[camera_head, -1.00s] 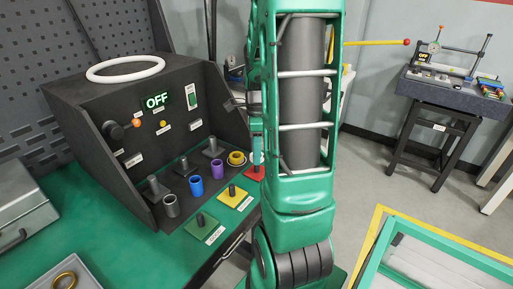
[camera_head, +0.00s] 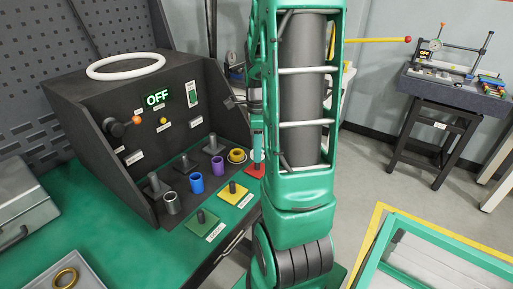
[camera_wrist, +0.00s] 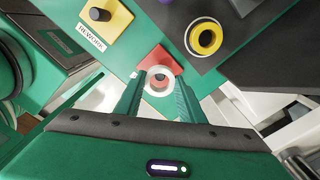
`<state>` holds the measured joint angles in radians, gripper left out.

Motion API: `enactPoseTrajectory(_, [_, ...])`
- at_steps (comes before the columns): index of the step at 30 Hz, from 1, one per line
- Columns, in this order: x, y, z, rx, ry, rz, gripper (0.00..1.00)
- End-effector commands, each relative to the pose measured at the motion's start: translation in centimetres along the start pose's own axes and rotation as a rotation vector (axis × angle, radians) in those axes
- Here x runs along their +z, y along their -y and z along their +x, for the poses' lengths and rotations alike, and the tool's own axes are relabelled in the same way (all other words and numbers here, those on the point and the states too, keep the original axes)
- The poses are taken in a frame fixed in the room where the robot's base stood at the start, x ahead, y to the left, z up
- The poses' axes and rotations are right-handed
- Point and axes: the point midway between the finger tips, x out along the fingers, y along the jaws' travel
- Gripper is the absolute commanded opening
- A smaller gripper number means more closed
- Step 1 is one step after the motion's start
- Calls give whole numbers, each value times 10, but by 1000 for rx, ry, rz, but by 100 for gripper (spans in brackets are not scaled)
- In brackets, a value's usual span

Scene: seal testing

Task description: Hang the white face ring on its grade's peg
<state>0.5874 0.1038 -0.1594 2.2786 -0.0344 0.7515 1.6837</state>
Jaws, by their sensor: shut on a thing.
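The white face ring (camera_wrist: 152,77) shows in the wrist view between the two fingertips of my gripper (camera_wrist: 158,88), which is shut on it. The red plate (camera_wrist: 168,61) lies directly beneath the ring. I cannot tell whether the ring is around a peg or still above it. In the head view my gripper (camera_head: 257,147) is over the red plate (camera_head: 254,172), largely hidden by my arm. The yellow plate (camera_head: 242,199) and the green plate (camera_head: 211,229) each carry an upright dark peg. The yellow plate's label reads REWORK in the wrist view.
Behind the plates, grey, blue, purple and yellow rings (camera_head: 237,155) stand on the dark test console (camera_head: 130,185). A large white ring (camera_head: 100,75) lies on its top, and its display reads OFF. A tray (camera_head: 85,268) holds a gold ring (camera_head: 57,276).

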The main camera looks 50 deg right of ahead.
Motion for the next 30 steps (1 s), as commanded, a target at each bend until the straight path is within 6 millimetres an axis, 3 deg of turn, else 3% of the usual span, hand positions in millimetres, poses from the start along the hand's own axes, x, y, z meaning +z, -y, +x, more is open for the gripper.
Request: enactPoseTrajectory(30, [-1, 0, 20, 0, 0, 2, 9])
